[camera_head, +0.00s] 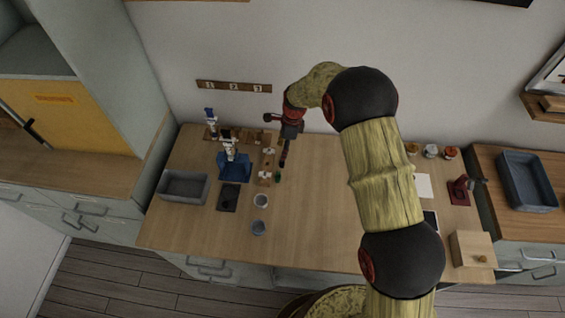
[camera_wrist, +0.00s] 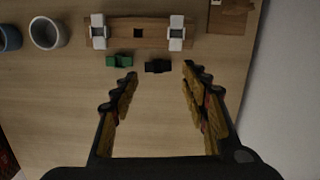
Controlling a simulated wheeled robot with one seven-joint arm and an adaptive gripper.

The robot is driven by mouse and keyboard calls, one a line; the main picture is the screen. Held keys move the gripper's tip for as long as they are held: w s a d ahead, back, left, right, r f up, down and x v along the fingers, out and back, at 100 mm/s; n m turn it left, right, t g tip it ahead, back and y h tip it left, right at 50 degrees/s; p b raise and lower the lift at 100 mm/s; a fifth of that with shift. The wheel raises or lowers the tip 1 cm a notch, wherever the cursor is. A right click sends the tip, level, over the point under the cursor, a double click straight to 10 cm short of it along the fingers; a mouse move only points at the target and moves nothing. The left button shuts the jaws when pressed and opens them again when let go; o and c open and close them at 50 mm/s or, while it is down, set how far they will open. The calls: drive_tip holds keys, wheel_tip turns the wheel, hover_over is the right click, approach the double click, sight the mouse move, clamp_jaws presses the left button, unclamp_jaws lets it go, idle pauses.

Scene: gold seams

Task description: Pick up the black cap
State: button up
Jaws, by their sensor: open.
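The black cap (camera_wrist: 158,66) lies on the table in the wrist view, just beyond the fingertips and between their lines, closer to the right finger. My gripper (camera_wrist: 159,70) is open and empty, pointing at it from above. A similar green piece (camera_wrist: 119,61) lies just left of the black cap. In the head view my gripper (camera_head: 283,160) hangs over the table beside the green piece (camera_head: 278,176); I cannot clearly make out the black cap there.
A wooden block with two white fittings (camera_wrist: 138,33) lies just past the cap. A white cup (camera_wrist: 46,32) and a blue-grey cup (camera_wrist: 9,38) stand to the left. A blue stand (camera_head: 234,166) and grey bin (camera_head: 184,186) are further left. The table's middle (camera_head: 320,190) is clear.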

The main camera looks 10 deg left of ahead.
sight(282, 163)
drive_tip(key=f, duration=0.6)
drive_tip(key=shift+s+a+b, duration=0.1)
drive_tip(key=shift+s+b, duration=0.15)
drive_tip(key=shift+b, duration=0.15)
drive_tip(key=shift+a+f, duration=0.1)
drive_tip(key=shift+f, duration=0.25)
drive_tip(key=shift+c, duration=0.6)
drive_tip(key=c, duration=0.4)
